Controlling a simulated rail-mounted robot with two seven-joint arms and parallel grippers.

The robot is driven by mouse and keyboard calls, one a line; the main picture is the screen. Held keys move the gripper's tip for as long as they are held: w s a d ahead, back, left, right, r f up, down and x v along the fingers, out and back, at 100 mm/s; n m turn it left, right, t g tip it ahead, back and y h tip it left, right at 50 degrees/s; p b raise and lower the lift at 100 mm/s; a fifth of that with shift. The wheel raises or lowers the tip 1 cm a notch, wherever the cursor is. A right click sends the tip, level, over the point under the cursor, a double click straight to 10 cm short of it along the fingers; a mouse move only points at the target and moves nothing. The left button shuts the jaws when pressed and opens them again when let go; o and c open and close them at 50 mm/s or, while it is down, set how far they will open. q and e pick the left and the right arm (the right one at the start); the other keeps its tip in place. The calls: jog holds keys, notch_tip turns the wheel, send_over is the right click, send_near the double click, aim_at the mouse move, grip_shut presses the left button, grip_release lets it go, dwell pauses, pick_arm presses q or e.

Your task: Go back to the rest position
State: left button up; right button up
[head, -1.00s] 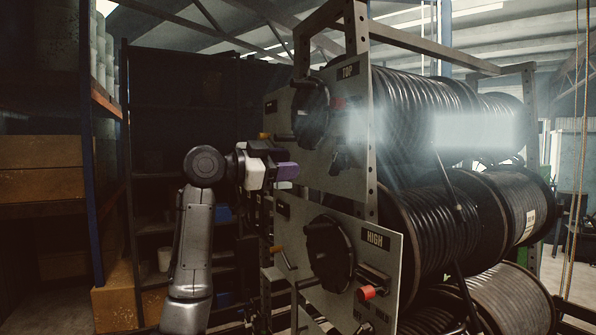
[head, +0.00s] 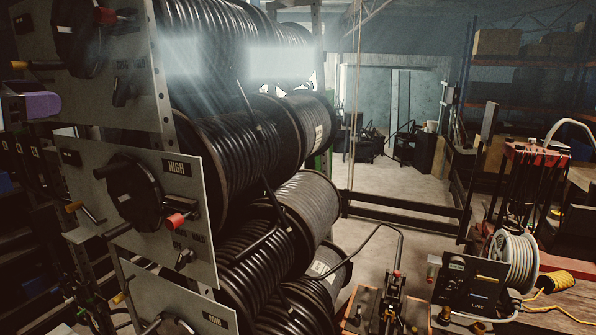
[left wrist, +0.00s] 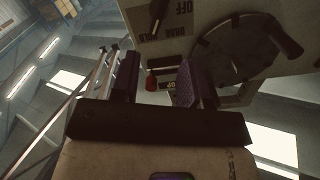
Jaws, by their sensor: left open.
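My left gripper (head: 38,105) shows at the left edge of the head view, with its purple finger beside the hose rack's front panels. Most of that arm is out of frame. In the left wrist view the two dark purple fingers (left wrist: 155,82) stand apart, with nothing held between them. A red knob (left wrist: 151,80) shows beyond the gap. My right gripper is not in view.
The rack's HIGH panel (head: 165,215) carries a red knob (head: 176,220) and a black hub (head: 133,190). Large black hose reels (head: 230,150) fill the rack. A bench at lower right holds a pale hose coil (head: 515,262) and a control box (head: 468,285). Open floor (head: 390,185) lies behind.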

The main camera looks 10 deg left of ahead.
pick_arm(q)
jog(key=s+d+r+n+t+y, duration=0.2)
jog(key=s+d+n+y, duration=0.3)
jog(key=s+n+y, duration=0.25)
jog(key=d+f+m+g+p, duration=0.15)
jog(key=d+f, duration=0.35)
jog(key=f, duration=0.8)
jog(key=s+d+f+g+p, duration=0.15)
jog(key=d+f, duration=0.35)
jog(key=f, duration=0.7)
jog(key=d+f+m+g+p, duration=0.15)
jog(key=d+f, duration=0.45)
jog(key=f, duration=0.7)
jog(key=s+d+f+g+h+p, duration=0.1)
jog(key=s+d+f+g, duration=0.15)
jog(key=s+f, duration=0.4)
jog(key=s+d+f+g+h+p, duration=0.1)
jog(key=s+f+g, duration=0.2)
jog(key=f, duration=0.7)
jog(key=s+f+g, duration=0.2)
jog(key=s+f, duration=0.4)
jog(key=s, duration=0.2)
jog(key=s+d+f+g+p, duration=0.1)
jog(key=s+f+g, duration=0.2)
jog(key=s, duration=0.6)
notch_tip(320, 180, down, 3)
jog(key=shift+s+r+n+g+h+p, duration=0.1)
jog(key=shift+s+n+g+h+p, duration=0.05)
jog(key=shift+n+g+h+p, duration=0.25)
jog(key=shift+d, duration=0.1)
